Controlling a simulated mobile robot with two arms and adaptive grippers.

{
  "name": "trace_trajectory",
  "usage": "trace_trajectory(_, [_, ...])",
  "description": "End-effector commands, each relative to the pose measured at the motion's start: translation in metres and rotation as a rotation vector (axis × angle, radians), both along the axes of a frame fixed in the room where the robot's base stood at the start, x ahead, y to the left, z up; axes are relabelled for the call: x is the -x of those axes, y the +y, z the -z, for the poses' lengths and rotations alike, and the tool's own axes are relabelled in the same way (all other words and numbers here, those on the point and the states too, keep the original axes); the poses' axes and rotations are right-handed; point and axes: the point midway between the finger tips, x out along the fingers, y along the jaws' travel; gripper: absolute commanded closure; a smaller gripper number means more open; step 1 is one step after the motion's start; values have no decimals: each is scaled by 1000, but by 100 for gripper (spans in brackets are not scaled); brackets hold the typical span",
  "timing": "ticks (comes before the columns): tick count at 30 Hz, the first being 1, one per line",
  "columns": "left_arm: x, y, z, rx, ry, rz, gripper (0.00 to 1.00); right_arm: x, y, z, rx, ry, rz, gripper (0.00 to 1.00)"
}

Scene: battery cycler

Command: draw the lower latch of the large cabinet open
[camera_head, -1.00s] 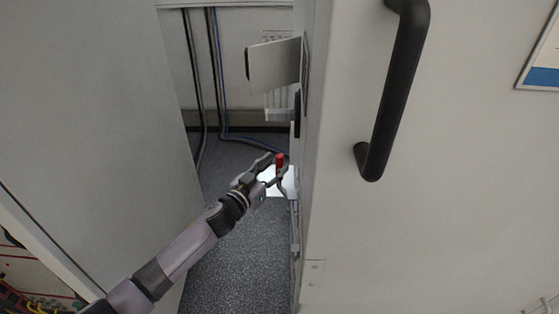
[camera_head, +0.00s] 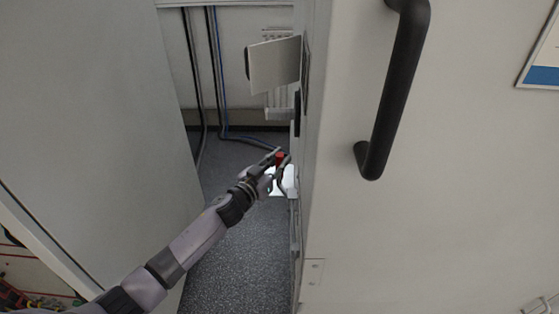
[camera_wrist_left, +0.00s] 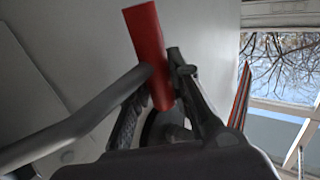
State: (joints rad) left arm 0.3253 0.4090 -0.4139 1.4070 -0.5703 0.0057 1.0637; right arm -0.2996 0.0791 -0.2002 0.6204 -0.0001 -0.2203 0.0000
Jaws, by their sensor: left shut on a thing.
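The large cabinet (camera_head: 450,210) fills the right of the head view, with its side edge facing the gap. The red lower latch (camera_head: 280,158) sticks out from that edge, low down. It also shows as a red bar, tilted, in the left wrist view (camera_wrist_left: 147,45). My left gripper (camera_head: 282,155) is at the latch and shut on it. In the left wrist view the fingers (camera_wrist_left: 163,75) press on the red bar from both sides. The latch's mount is mostly hidden behind the fingers. My right gripper is not in view.
A black bar handle (camera_head: 395,90) stands out from the cabinet face. A pale flap (camera_head: 273,64) juts from the edge above the latch. A grey panel (camera_head: 95,120) bounds the gap on the left. Cables (camera_head: 212,80) hang on the back wall; speckled floor (camera_head: 235,265) lies below.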

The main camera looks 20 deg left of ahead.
Motion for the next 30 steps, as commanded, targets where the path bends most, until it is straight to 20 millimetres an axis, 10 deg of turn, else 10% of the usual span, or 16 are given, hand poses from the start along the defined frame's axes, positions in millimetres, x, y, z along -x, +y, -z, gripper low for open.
trace_trajectory(30, [4,7,2,4,1,-56,100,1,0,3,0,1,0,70])
